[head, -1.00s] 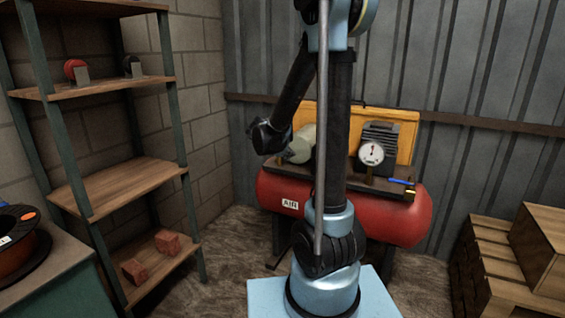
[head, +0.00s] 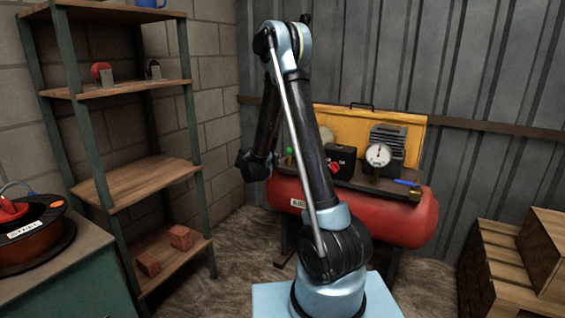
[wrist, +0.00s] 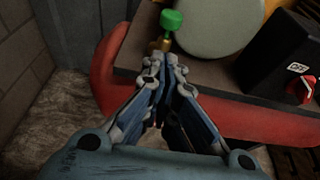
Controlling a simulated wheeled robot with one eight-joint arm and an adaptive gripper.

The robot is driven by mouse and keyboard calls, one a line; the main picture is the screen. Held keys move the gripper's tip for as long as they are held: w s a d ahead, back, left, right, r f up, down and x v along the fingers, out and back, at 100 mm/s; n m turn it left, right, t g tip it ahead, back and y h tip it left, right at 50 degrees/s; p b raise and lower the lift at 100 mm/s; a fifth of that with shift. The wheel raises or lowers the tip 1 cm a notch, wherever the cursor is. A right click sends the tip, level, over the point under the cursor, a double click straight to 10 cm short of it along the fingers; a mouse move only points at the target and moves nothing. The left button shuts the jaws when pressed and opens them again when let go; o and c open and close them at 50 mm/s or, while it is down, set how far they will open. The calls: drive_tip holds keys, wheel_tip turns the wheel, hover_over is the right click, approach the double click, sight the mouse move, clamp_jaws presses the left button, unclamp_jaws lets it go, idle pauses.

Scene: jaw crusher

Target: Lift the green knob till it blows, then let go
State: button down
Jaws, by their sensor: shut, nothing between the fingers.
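The green knob (wrist: 171,20) sits on a short brass stem (wrist: 160,45) at the edge of the dark plate on the red air tank (wrist: 112,62). The knob's top is clear of the fingers. In the head view, my fingers cannot be made out behind my arm.
A pale round object (wrist: 220,22) stands close right of the knob. A black box (wrist: 285,58) with a red switch marked OFF is farther right. A gauge (head: 378,155) is on the compressor. Shelves (head: 150,180) stand left, wooden crates (head: 500,255) right.

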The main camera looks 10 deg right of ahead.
sight(288, 158)
drive_tip(key=x, duration=0.9)
drive_tip(key=shift+d, duration=0.5)
drive_tip(key=shift+r, duration=0.1)
